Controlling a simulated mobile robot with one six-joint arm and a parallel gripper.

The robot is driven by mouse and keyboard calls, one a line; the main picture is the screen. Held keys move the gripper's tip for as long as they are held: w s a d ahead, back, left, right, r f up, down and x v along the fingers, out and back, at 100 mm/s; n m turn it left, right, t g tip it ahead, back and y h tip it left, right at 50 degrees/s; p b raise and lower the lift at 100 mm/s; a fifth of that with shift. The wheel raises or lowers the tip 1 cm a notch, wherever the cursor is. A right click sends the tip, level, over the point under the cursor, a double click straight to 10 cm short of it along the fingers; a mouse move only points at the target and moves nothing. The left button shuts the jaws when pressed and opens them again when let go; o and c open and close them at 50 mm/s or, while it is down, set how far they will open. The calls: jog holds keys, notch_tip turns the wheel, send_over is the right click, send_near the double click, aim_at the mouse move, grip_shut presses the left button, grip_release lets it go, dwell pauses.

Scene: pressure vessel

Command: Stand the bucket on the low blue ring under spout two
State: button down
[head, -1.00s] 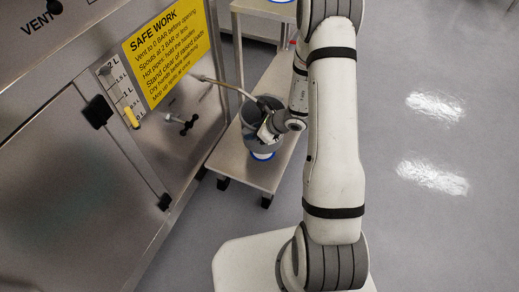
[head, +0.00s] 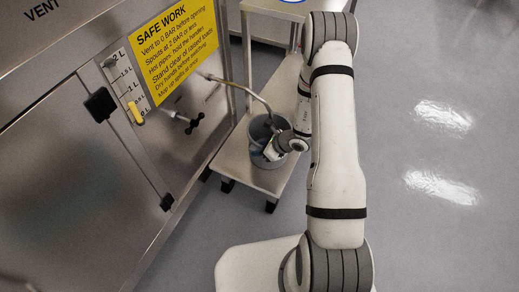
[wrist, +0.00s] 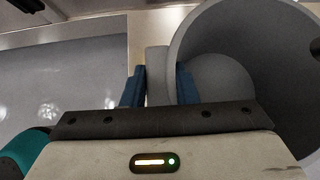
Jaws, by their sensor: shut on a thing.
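The grey bucket (head: 256,131) is upright over the low shelf of the steel stand, below the end of a bent spout pipe (head: 243,92). My gripper (head: 271,151) is at its near right side. In the wrist view, the blue fingers of my gripper (wrist: 159,88) are shut on a grey upright part of the bucket, whose open mouth (wrist: 245,35) fills the right side. The low blue ring is hidden now, so I cannot tell whether the bucket touches it. A blue-edged ring (head: 291,1) shows on the higher shelf, cut by the top edge.
The steel vessel cabinet (head: 95,200) with a yellow safety sign (head: 176,50) stands on the left. A black-handled valve (head: 194,123) juts out near the stand. The low shelf (head: 232,160) has bare room around the bucket. Open grey floor (head: 440,210) lies to the right.

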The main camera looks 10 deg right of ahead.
jog(key=c, duration=1.1)
grip_release()
jog(key=shift+f, duration=0.1)
jog(key=shift+c, duration=0.2)
